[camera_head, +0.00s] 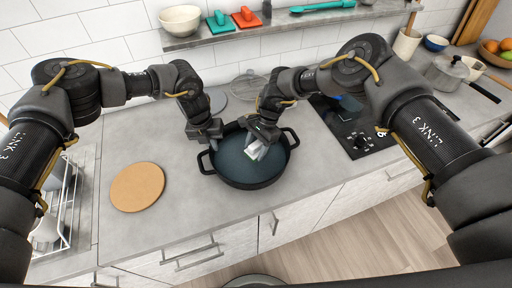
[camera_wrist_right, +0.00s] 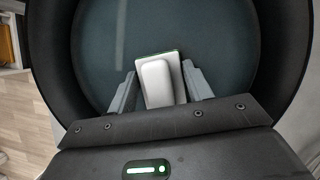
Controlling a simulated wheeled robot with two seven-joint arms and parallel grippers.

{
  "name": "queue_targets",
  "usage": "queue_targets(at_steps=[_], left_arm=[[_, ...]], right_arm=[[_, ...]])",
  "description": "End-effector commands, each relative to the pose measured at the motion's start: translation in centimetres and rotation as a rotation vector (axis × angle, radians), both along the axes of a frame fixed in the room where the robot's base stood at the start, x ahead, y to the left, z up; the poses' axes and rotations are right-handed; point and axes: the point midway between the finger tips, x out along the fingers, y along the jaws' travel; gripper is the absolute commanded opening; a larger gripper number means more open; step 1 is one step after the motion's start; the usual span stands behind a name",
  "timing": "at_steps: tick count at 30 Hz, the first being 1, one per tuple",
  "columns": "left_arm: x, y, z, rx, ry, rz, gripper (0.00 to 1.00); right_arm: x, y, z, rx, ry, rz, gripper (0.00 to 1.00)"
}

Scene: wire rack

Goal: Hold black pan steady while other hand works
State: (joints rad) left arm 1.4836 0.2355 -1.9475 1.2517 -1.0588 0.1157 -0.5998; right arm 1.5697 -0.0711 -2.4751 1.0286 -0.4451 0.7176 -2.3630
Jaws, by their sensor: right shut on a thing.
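The black pan (camera_head: 238,172) sits on the grey counter, with a loop handle on its left and another on its right. Its dark interior fills much of the right wrist view (camera_wrist_right: 230,50). My left gripper (camera_head: 211,144) points down at the pan's upper left rim, close to the left handle. Whether its fingers are closed on the rim is hidden. My right gripper (camera_head: 263,139) is over the inside of the pan, shut on a white scrubber (camera_head: 257,151) with a green edge. The scrubber (camera_wrist_right: 158,84) shows between both fingers in the right wrist view.
A round wooden board (camera_head: 137,187) lies left of the pan. A black cooktop (camera_head: 357,140) is to the right, with a grey pot (camera_head: 447,73) beyond it. A dish rack (camera_head: 68,222) stands at far left. A wall shelf (camera_head: 300,22) runs behind. Counter in front of the pan is clear.

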Motion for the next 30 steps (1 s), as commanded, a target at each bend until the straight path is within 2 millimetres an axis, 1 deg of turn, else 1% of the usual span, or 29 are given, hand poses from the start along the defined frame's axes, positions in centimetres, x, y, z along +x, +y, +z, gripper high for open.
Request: queue_targets(at_steps=[6, 9, 22, 30], left_arm=[[-0.1, -0.1, 0.0, -0.001, 0.001, -0.002, 0.00], [-0.1, -0.1, 0.0, -0.001, 0.001, -0.001, 0.00], [-0.1, -0.1, 0.0, -0.001, 0.001, -0.001, 0.00], [-0.1, -0.1, 0.0, -0.001, 0.001, -0.001, 0.00]], right_arm=[[0.2, 1.9, 0.0, 0.000, 0.000, 0.001, 0.32], [0.4, 2.4, 0.1, 0.000, 0.000, 0.001, 0.32], [0.4, 2.6, 0.0, 0.001, 0.000, 0.001, 0.32], [0.6, 3.9, 0.1, 0.000, 0.000, 0.000, 0.32]])
